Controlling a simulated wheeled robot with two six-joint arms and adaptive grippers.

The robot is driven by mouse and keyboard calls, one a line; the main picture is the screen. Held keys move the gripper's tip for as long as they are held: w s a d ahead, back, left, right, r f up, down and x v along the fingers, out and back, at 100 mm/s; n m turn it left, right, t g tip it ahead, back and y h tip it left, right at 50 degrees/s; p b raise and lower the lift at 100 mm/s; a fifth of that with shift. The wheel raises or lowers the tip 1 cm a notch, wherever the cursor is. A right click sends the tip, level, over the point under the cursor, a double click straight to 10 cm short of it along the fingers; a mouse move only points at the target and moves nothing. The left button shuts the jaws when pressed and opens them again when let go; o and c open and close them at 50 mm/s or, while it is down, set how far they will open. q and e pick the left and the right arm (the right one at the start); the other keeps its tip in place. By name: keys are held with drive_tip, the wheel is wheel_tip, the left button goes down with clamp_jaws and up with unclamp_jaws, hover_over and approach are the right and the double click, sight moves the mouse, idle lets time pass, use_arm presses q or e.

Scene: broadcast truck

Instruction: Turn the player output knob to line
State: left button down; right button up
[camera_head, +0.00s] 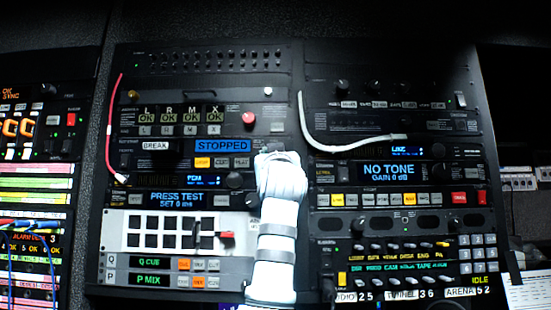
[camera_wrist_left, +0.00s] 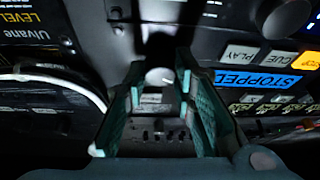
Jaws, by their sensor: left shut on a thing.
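My left gripper (camera_head: 272,152) reaches up from below to the rack panel just right of the blue STOPPED display (camera_head: 223,146). My white wrist hides the panel behind it in the head view. In the left wrist view, the two green-lined fingers of the gripper (camera_wrist_left: 159,82) stand on either side of a small pale-faced knob (camera_wrist_left: 158,77). They are shut on it. The knob's pointer and setting marks are too small to read. The STOPPED display (camera_wrist_left: 257,82) is beside the fingers in that view. My right gripper is not in view.
A white cable (camera_head: 345,147) hangs across the right rack, and it also shows near the fingers (camera_wrist_left: 55,82). A red cable (camera_head: 111,125) hangs on the left rack. A red round knob (camera_head: 249,119) is above the STOPPED display. Button rows and displays crowd both racks.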

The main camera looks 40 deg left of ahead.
use_arm(q)
drive_tip(key=shift+s+a+r+m+t+h+p, duration=0.15)
drive_tip(key=shift+m+h+p, duration=0.25)
drive_tip(key=shift+m+h, duration=2.55)
drive_tip(key=shift+s+a+r+m+t+h+p, duration=0.15)
drive_tip(key=shift+m+h+p, duration=0.3)
drive_tip(key=shift+m, duration=5)
drive_tip(key=shift+a+r+m+h+p, duration=0.1)
drive_tip(key=shift+r+m+h+p, duration=0.2)
drive_tip(key=shift+m+h, duration=2.65)
drive_tip(key=m+y, duration=0.2)
drive_tip(key=shift+f+m+y, duration=0.1)
drive_tip(key=shift+m+y, duration=0.15)
drive_tip(key=shift+m, duration=0.1)
drive_tip(key=c, duration=1.3)
unclamp_jaws()
drive_tip(key=shift+w+f, duration=0.1)
drive_tip(key=shift+c, duration=0.2)
